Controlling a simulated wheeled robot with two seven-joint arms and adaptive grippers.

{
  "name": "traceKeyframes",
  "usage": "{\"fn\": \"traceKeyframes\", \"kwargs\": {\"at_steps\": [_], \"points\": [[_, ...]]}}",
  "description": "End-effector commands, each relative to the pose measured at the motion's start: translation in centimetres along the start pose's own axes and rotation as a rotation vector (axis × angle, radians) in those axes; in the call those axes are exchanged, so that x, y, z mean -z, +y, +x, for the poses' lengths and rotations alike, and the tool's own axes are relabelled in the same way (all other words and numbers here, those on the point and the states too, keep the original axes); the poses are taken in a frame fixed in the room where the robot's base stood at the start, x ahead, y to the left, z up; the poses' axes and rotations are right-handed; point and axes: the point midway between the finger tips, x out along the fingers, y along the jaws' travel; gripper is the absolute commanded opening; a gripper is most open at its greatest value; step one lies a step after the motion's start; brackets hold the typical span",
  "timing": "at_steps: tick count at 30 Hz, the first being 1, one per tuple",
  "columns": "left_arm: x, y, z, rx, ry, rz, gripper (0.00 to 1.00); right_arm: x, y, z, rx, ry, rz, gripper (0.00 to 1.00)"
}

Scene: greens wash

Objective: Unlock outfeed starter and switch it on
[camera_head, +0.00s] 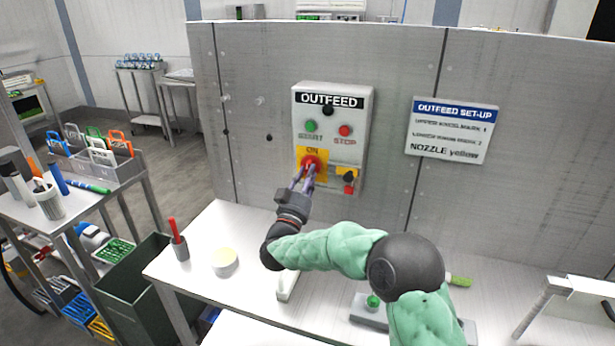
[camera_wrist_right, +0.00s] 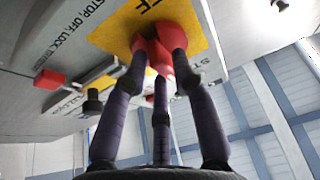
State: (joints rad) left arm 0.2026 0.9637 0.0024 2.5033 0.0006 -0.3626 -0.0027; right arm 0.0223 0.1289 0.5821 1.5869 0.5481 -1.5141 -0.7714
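The grey OUTFEED starter box (camera_head: 361,118) hangs on the metal wall panel, with a green START button (camera_head: 311,126) and a red STOP button (camera_head: 345,130). Below them is a yellow plate (camera_head: 322,153) marked ON, bearing a red rotary switch handle (camera_head: 311,161); the handle shows close up in the wrist view (camera_wrist_right: 158,52). My right gripper (camera_head: 308,176) is at the handle, its dark fingers closed around it. A small red part (camera_head: 348,189) and a black part sit right of the switch; whether they form a lock is unclear. My left gripper is out of view.
An OUTFEED SET-UP sign (camera_head: 453,130) hangs to the right. The white bench (camera_head: 215,288) below holds a cup with a red marker (camera_head: 179,243) and a round pale tub (camera_head: 225,261). A cart with a grey rack (camera_head: 118,168) stands at the left.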

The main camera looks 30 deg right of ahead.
Motion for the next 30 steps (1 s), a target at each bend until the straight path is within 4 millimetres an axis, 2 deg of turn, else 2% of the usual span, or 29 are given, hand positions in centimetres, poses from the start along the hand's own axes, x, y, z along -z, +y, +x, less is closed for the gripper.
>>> {"fn": "traceKeyframes", "kwargs": {"at_steps": [9,14,24,30], "points": [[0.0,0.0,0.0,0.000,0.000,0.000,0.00,0.1,0.0,0.0,0.000,0.002,0.000,0.31],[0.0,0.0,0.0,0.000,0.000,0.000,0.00,0.1,-0.1,-1.3,0.001,0.002,0.000,0.31],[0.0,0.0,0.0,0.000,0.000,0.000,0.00,0.0,-0.1,-7.8,0.004,0.001,0.000,0.31],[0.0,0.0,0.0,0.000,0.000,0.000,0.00,0.0,-0.1,-10.7,0.002,0.001,0.000,0.31]]}}
